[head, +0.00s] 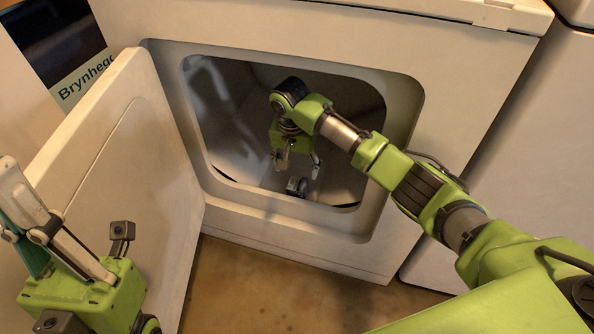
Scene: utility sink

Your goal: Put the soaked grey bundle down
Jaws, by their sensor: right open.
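My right gripper (298,164) reaches into the drum of a white front-loading machine (232,140). It points downward, with its two fingers apart and nothing between them. A small, dark and light grey object (297,186) lies on the drum floor just below the fingertips. It may be the grey bundle, but it is too small to be sure, and I cannot tell whether the fingers touch it. My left gripper (28,222) is at the lower left, outside the machine, in front of the open door. Its fingers overlap in the picture, so their opening is unclear.
The machine's white door (135,170) stands open to the left. The opening's rim (300,228) surrounds my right arm. Another white appliance (520,150) stands close on the right. A brown floor (240,285) shows below. A dark panel with a "Brynheg" label (86,80) is behind the door.

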